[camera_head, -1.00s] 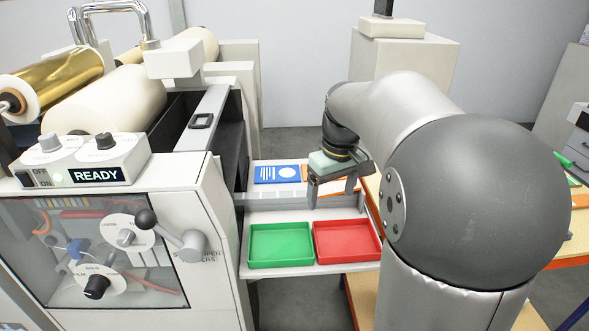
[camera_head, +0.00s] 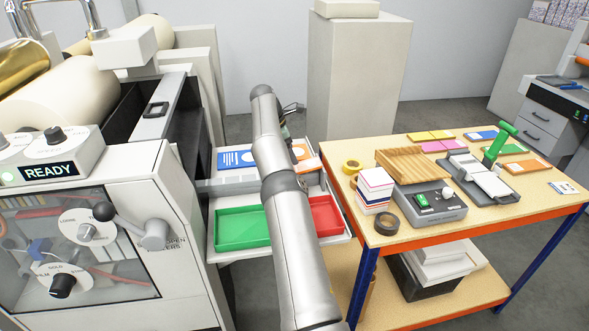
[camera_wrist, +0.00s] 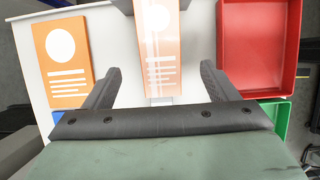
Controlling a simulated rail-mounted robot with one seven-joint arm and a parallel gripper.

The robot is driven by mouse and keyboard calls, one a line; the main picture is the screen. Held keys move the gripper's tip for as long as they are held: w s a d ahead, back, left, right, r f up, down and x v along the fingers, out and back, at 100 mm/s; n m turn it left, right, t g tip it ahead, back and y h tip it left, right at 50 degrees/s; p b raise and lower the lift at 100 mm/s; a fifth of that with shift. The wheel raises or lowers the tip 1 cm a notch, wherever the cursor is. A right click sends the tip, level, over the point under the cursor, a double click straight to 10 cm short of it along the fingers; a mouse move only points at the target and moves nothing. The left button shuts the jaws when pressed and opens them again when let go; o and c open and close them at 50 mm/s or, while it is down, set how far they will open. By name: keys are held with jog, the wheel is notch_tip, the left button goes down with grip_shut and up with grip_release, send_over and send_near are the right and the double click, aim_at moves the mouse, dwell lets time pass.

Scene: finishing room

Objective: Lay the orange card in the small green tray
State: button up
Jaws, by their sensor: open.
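The small green tray (camera_head: 240,229) lies on the white shelf at the machine's side and looks empty. Only its edge shows in the wrist view (camera_wrist: 283,118). One orange card (camera_wrist: 62,62) lies on the shelf, left of my gripper (camera_wrist: 161,68) in the wrist view; it shows partly in the head view (camera_head: 301,151). Another, paler orange card (camera_wrist: 162,72) with glare across it lies between my spread fingers. My gripper is open and holds nothing; I cannot tell its height over the card. In the head view my arm mostly hides it.
A red tray (camera_head: 326,214) lies beside the green tray, partly behind my arm. A blue card (camera_head: 238,159) lies at the shelf's back. A wooden table (camera_head: 400,232) on the right carries cards, a wooden tray (camera_head: 411,163) and tools. The machine (camera_head: 185,205) bounds the shelf on the left.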

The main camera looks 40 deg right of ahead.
jog(key=shift+x, duration=3.4)
jog(key=c, duration=1.1)
jog(key=shift+r, duration=0.1)
